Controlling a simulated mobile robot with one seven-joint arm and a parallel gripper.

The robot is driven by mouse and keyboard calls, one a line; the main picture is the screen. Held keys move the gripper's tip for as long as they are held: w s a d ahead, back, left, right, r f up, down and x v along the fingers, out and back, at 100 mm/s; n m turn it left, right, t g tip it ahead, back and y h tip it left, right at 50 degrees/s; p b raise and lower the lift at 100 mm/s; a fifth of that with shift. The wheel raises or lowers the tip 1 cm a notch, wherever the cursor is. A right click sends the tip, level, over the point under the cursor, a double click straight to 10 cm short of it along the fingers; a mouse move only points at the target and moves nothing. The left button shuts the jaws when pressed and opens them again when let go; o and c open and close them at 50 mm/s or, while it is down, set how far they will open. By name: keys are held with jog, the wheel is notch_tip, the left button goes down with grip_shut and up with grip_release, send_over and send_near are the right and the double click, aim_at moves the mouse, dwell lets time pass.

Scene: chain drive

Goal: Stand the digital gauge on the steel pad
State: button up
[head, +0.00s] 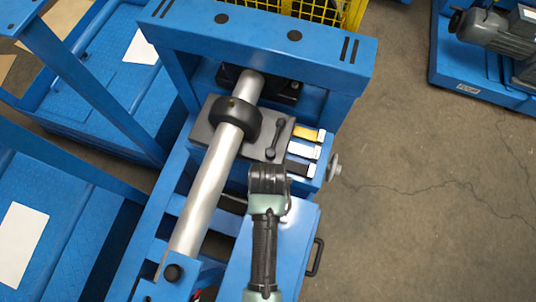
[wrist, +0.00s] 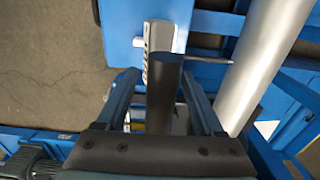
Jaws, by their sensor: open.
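My gripper (head: 268,178) is open and points down beside the steel shaft, over the right side of the blue frame. In the wrist view a dark upright block (wrist: 165,90) stands between its two spread fingers, with a grey face with small marks (wrist: 151,55) beside it. This looks like the digital gauge, though its shape is partly unclear. A pale plate (wrist: 178,36) lies on the blue surface just beyond it and may be the steel pad. I cannot tell whether the gauge rests on it. In the head view my gripper hides this spot.
The thick steel shaft (head: 210,185) with a black collar (head: 235,118) runs close left of my gripper. Open floor (head: 430,200) is on the right.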

notch_tip(320, 180, up, 10)
jog(key=shift+w, duration=0.15)
jog(key=w+d+r+n+t+b, duration=0.1)
jog(key=w+r+t, duration=0.8)
jog(key=w+r, duration=0.75)
jog(key=w+r+n+t, duration=0.1)
jog(key=w+r+t, duration=0.25)
jog(key=r, duration=0.55)
jog(key=w+r+t, duration=0.2)
jog(key=r+t, duration=0.2)
jog(key=r, duration=0.5)
jog(key=s+r+t+p, duration=0.2)
jog(key=s+r+t, duration=0.1)
jog(key=r, duration=0.9)
jog(key=s+r+n+t+p, duration=0.1)
jog(key=s+r+t, duration=0.3)
jog(key=r, duration=0.9)
jog(key=s+a+r+t+p, duration=0.1)
jog(key=s+r+t+p, duration=0.3)
jog(key=r, duration=0.9)
jog(key=shift+s+r+n, duration=0.2)
jog(key=shift+s+n, duration=0.1)
jog(key=shift+s, duration=0.5)
jog(key=shift+f, duration=0.1)
